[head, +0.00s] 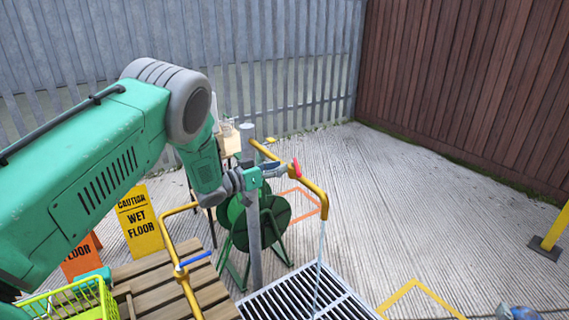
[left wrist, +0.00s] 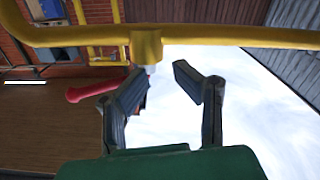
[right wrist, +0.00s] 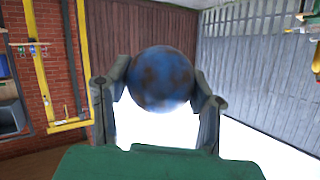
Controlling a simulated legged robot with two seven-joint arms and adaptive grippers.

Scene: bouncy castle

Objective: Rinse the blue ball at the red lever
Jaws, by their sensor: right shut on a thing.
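The red lever (head: 296,168) sits on a yellow pipe (head: 312,188) above a floor grate. A thin pale stream of water (head: 320,250) falls from the pipe's end onto the grate. My left gripper (head: 279,170) is beside the lever; in the left wrist view its fingers (left wrist: 180,82) are apart with nothing between them, and the red lever (left wrist: 92,90) lies left of them, partly behind one finger. My right gripper (right wrist: 160,90) is shut on the blue ball (right wrist: 162,78), which has brown patches. The ball shows only at the bottom right edge of the head view (head: 522,313), away from the stream.
A second yellow pipe with a blue lever (head: 195,259) stands to the left by a wooden pallet-like bench (head: 150,272). A green hose reel (head: 238,218) is behind the grate (head: 290,300). Wet floor signs (head: 140,222) and a lime basket (head: 65,302) are left.

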